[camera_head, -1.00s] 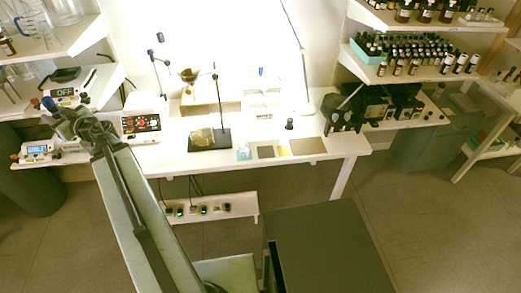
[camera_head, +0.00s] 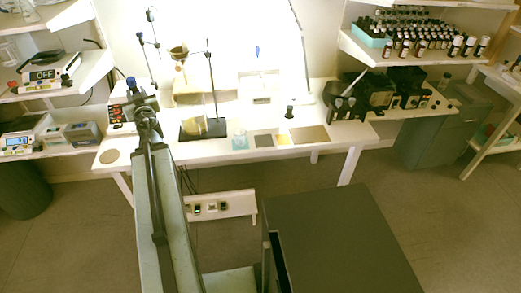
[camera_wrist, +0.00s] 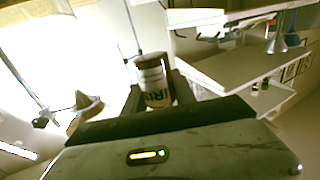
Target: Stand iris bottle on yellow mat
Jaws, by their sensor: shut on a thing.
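In the wrist view, a brown bottle with a white label reading "IRIS" (camera_wrist: 154,82) stands between the fingers of my gripper (camera_wrist: 156,98), which is shut on it. In the head view my gripper (camera_head: 143,100) is over the left end of the white bench, in front of the hot plate. The bottle is too small or hidden to make out there. The small yellow mat (camera_head: 283,139) lies on the bench to the right, apart from my gripper, between a dark grey mat (camera_head: 264,141) and a larger brown mat (camera_head: 309,135). The yellow mat looks bare.
A small dark bottle (camera_head: 289,112) stands behind the yellow mat. Dark equipment (camera_head: 345,108) is at the right. Shelves flank the bench.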

